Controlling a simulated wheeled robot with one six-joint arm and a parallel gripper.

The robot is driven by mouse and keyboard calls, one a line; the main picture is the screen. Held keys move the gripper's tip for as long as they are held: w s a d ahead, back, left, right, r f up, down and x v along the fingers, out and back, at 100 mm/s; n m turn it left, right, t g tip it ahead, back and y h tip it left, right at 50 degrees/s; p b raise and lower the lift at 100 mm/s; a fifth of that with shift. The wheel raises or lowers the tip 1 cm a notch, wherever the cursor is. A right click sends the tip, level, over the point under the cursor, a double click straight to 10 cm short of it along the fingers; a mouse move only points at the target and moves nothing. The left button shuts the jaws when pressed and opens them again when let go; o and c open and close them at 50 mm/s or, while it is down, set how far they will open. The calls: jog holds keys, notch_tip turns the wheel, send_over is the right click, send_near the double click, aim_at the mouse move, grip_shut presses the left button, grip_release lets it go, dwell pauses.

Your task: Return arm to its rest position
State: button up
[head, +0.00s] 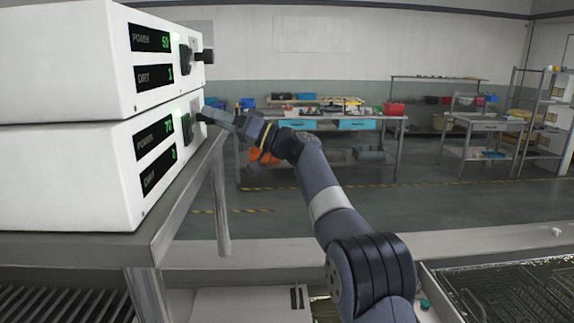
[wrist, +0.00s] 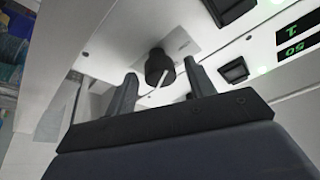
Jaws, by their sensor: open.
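My gripper (head: 222,114) is at the end of my outstretched arm, at the right-hand front edge of two stacked white control units. In the wrist view my gripper (wrist: 160,88) is open, with its two dark fingers spread apart. A black round knob (wrist: 159,67) on a white panel shows in the gap between them, and nothing is clamped. The upper unit (head: 60,65) has displays reading 50 and 1. The lower unit (head: 70,180) has one reading 70. Whether the fingers touch the knob cannot be told.
The units stand on a grey metal table (head: 150,245) at the left. A tank with a metal mesh basket (head: 520,295) is at the lower right. Workbenches (head: 330,125) and shelves (head: 550,115) stand far back across open floor.

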jog(key=b+v, duration=0.3)
jog(key=v, duration=0.7)
jog(key=shift+s, duration=0.1)
